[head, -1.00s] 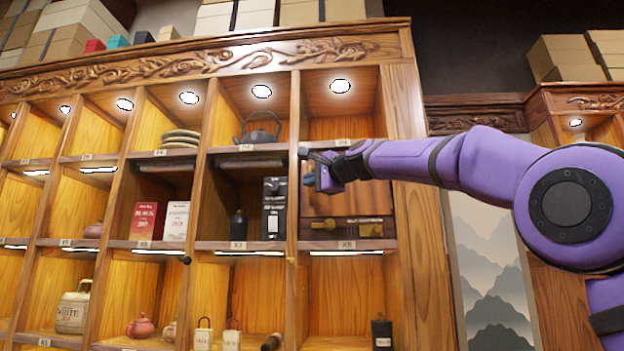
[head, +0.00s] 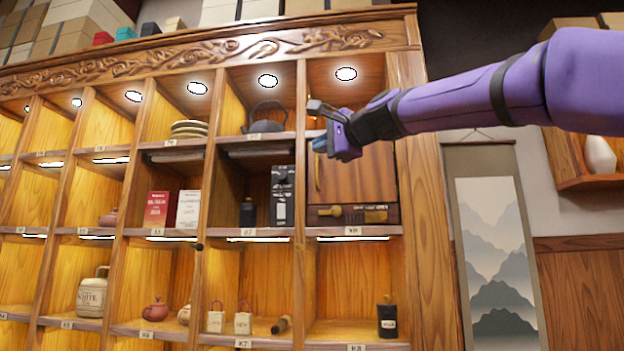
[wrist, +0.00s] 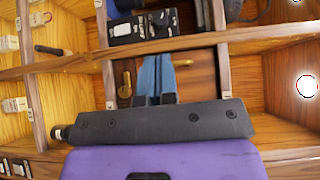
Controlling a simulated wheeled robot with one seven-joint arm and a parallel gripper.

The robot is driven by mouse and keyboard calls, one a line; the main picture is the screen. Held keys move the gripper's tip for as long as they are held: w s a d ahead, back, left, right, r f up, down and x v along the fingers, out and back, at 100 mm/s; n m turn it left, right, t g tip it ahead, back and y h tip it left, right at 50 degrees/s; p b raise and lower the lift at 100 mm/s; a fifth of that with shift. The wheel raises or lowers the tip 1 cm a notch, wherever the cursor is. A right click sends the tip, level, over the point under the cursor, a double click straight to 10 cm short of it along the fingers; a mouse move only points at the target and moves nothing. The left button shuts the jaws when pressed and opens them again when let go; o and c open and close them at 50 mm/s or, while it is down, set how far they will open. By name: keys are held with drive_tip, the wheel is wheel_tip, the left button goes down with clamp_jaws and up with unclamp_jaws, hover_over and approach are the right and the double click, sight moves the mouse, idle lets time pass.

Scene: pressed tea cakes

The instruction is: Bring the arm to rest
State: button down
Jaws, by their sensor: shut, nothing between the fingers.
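My gripper (head: 318,128) is at the end of my purple arm, in front of the upper right compartments of the wooden shelf (head: 414,170). It is shut and empty. In the wrist view, its blue fingers (wrist: 156,78) lie together, over a brown wooden panel. The same brown wooden door (head: 360,180) shows in the head view, behind and just below my gripper. I cannot tell whether the fingers touch it.
A black box (head: 282,195) and a dark canister (head: 248,212) stand below left. A hanging scroll (head: 490,240) is on the wall at the right.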

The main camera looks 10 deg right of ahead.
drive_tip(key=shift+f, duration=0.1)
drive_tip(key=s+d+f+n+g+h, duration=0.3)
drive_tip(key=s+d+f, duration=0.3)
drive_tip(key=s+f, duration=0.4)
drive_tip(key=s+d+f+n+g+h, duration=0.3)
drive_tip(key=s+d+f, duration=0.4)
drive_tip(key=f, duration=1.4)
drive_tip(key=s+d+f+n+g+h, duration=0.3)
drive_tip(key=s+d+f, duration=0.4)
drive_tip(key=s+f, duration=0.8)
drive_tip(key=shift+s+f+n+h, duration=0.25)
drive_tip(key=shift+f+n+h, duration=0.35)
drive_tip(key=shift+f+n, duration=0.35)
